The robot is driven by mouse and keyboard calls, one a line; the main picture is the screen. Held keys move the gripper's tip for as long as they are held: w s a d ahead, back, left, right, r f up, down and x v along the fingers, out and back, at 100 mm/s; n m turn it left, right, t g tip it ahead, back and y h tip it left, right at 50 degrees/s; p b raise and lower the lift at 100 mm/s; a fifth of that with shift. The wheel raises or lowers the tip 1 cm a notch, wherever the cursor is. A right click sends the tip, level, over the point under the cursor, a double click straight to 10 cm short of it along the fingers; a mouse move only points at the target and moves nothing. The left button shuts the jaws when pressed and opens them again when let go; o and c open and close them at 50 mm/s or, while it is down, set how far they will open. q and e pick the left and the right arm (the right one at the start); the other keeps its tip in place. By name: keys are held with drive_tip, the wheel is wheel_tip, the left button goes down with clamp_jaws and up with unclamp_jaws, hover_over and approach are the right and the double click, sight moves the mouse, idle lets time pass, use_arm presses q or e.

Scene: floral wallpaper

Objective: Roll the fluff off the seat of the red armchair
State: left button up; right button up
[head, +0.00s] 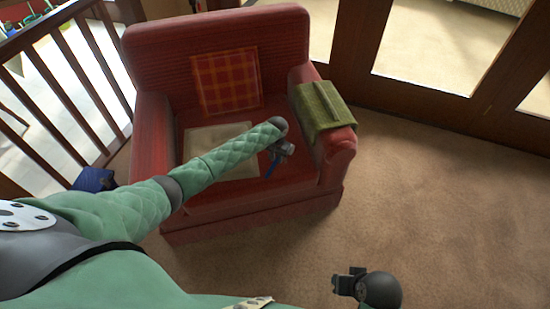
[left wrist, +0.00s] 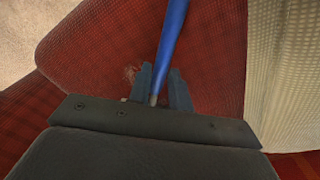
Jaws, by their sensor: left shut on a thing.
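The red armchair (head: 215,32) stands in the middle of the head view, its seat (head: 220,198) facing me. My left gripper (head: 282,150) is over the right part of the seat. It is shut on a blue handle (head: 272,168), which also shows in the left wrist view (left wrist: 172,35) between the fingers (left wrist: 160,88). The handle's far end is out of the wrist view, and no roller head is clearly visible. A small pale tuft of fluff (left wrist: 131,73) lies on the red seat just left of the fingers. My right gripper (head: 347,283) is low over the carpet, away from the chair; its jaw gap is unclear.
A beige cloth (head: 205,137) lies on the seat, with a plaid cushion (head: 226,82) against the backrest. A green cover (head: 322,108) drapes over the right armrest. A wooden railing (head: 62,80) is left, glass doors (head: 437,45) are behind, and carpet (head: 440,190) is clear at right.

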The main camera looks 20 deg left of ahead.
use_arm(q)
wheel_tip(320, 180, up, 6)
drive_tip(key=p, duration=0.5)
drive_tip(key=shift+p, duration=0.4)
drive_tip(key=shift+f, duration=0.1)
wheel_tip(320, 180, up, 3)
drive_tip(key=p, duration=0.3)
idle(0.8)
